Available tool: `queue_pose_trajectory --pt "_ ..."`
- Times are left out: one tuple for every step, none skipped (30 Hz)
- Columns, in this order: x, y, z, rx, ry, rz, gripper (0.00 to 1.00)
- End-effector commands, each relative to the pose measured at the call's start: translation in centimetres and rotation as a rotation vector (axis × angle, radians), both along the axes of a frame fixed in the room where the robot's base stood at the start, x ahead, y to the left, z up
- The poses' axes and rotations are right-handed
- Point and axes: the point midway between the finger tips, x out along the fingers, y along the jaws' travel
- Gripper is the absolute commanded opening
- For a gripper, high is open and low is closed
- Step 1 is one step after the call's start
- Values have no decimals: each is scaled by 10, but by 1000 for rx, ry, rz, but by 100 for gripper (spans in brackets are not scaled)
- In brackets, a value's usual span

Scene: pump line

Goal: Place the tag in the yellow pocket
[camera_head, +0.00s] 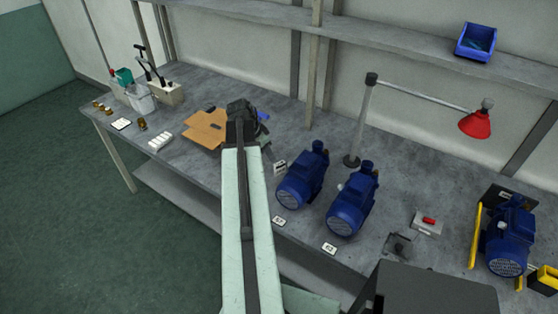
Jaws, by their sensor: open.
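A small white tag with dark marks (280,168) is on the bench just left of the left blue pump. My gripper (273,160) is beside this tag, partly hidden by my own arm. Its jaws are open, and I cannot tell whether they touch the tag. Two more small white labels lie at the bench's front edge, one marked 07 (279,221) and one marked 02 (329,248). A yellow holder with a dark opening (545,280), which looks like the yellow pocket, is at the far right edge, partly cut off.
Two blue pumps (302,178) (351,203) stand mid-bench; another (509,242) is at right by a yellow rail (475,236). A red lamp (475,124) overhangs the bench. A grey box with a red switch (427,222) is at right. Cardboard (206,130) lies left.

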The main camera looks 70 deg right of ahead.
Motion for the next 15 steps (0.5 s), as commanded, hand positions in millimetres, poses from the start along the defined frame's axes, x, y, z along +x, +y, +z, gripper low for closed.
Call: queue_pose_trajectory --pt "-13 -4 4 1 0 -21 44" --pt "-18 -6 4 0 -1 -28 44" --pt "-21 -7 4 1 0 -34 44" --pt "-22 -7 3 1 -1 -35 44" --pt "-22 -7 3 1 -1 -35 44" --pt "-22 -7 1 1 0 -34 44" --pt "-22 -8 -1 1 0 -34 44" --pt "-22 -9 -4 1 0 -34 44" --pt "-23 -10 -10 1 0 -34 44" --pt "-24 -11 -14 1 0 -34 44" --pt "-25 -12 -18 1 0 -34 44" --pt "-26 -14 -23 1 0 -34 44" --pt "-26 -15 -25 1 -1 -32 44" --pt "-27 -15 -26 1 -1 -32 44" --pt "-27 -15 -24 1 -1 -32 44"
